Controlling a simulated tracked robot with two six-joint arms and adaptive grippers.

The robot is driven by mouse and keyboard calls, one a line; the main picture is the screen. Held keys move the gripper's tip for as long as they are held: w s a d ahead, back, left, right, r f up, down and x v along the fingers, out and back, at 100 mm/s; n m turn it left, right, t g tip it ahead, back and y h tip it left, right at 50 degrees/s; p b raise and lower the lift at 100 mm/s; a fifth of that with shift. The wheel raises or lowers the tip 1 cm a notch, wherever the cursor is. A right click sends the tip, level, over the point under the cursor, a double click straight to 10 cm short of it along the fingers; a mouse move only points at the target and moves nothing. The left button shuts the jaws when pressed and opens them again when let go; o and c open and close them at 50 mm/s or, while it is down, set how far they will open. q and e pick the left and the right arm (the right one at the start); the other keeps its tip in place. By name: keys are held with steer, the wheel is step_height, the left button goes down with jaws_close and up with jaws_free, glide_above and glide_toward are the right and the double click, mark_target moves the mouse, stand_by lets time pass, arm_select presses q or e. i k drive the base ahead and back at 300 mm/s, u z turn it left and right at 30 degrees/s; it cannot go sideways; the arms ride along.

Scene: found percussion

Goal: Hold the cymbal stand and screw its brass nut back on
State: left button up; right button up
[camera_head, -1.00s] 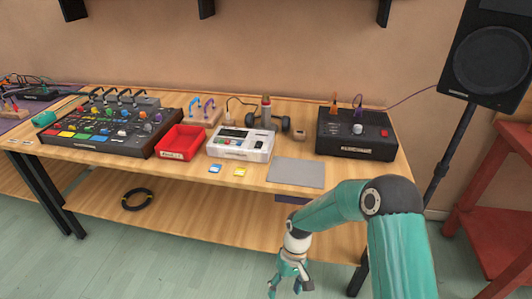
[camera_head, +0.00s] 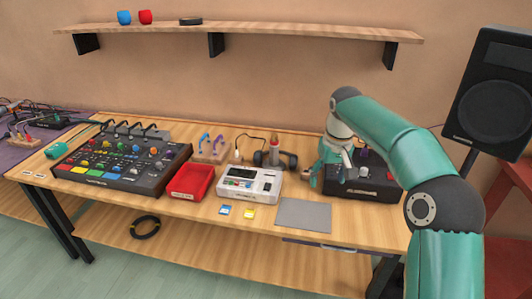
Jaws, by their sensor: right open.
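I see no cymbal stand and no brass nut in this view. My right gripper (camera_head: 331,178) is open, with its fingers pointing down above the right part of the workbench. It is at the left end of the black box (camera_head: 362,187) and partly covers it. I cannot tell whether it touches the box. Nothing shows between its fingers. My left gripper is out of view.
The workbench (camera_head: 260,222) holds a mixer (camera_head: 122,161), a red tray (camera_head: 190,181), a white device (camera_head: 250,184), headphones (camera_head: 275,158) and a grey mat (camera_head: 303,215). A wall shelf (camera_head: 240,29) runs above. A speaker (camera_head: 492,92) stands at right.

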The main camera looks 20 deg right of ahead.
mark_target(274, 164)
steer(key=i, duration=1.35)
steer(key=z, duration=0.05)
